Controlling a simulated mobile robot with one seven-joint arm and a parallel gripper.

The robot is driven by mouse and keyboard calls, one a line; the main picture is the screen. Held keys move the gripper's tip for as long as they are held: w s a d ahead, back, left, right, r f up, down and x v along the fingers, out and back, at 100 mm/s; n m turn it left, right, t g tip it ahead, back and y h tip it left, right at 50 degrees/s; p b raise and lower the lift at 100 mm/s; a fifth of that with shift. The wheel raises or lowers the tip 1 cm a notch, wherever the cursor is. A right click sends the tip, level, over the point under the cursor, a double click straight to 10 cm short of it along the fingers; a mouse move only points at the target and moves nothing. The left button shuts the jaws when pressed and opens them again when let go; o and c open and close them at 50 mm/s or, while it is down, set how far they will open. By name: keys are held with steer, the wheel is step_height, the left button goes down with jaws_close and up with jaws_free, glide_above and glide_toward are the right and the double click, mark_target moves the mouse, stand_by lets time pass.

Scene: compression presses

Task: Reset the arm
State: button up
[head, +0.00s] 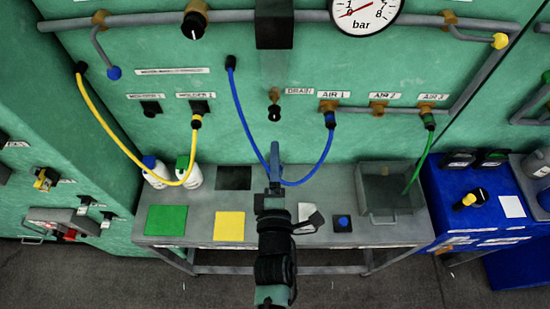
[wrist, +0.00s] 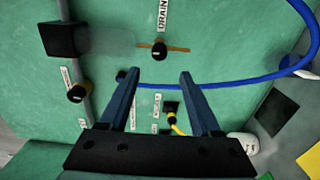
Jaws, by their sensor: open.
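My gripper (head: 275,150) is above the grey table in the head view, pointing at the green wall panel. In the wrist view my gripper (wrist: 160,75) shows two blue fingers spread apart with nothing between them. A blue hose (head: 243,118) hangs in a loop from the panel to the AIR 1 port; its low part passes close to my gripper in the head view. The blue hose also crosses the wrist view (wrist: 245,83) beyond the fingertips. Whether it touches the gripper, I cannot tell. My arm hides the table's middle.
The grey table (head: 208,222) holds a green square (head: 166,219), a yellow square (head: 229,225), two white bottles (head: 188,177) and a grey open bin (head: 388,168). A yellow hose (head: 105,127) hangs at left, a green hose (head: 419,158) at right. A blue cart (head: 445,220) stands right.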

stand_by(0.4)
steer(key=w+d+r+m+t+h+b, duration=0.1)
steer(key=w+r+m+t+b, duration=0.15)
steer(key=r, duration=0.55)
steer(key=w+d+r+m+t+b, duration=0.1)
steer(key=r+m+b, duration=0.25)
steer(key=r, duration=0.45)
steer(key=w+d+r+m+t+h+b, duration=0.1)
steer(key=w+d+r+m+b, duration=0.15)
steer(key=r, duration=0.55)
steer(key=s+a+r+m+t+y+b, duration=0.1)
steer(key=s+a+r+m+t+b, duration=0.1)
steer(key=s+r+m, duration=0.3)
steer(key=s+a+r+m+t+y+b, duration=0.1)
steer(key=s+a+r+m+t+b, duration=0.1)
steer(key=s+r, duration=0.9)
step_height(320, 180, up, 5)
steer(key=m+t+b, duration=0.1)
steer(key=m, duration=0.1)
steer(key=shift+a+m, duration=0.2)
steer(key=shift+m, duration=0.15)
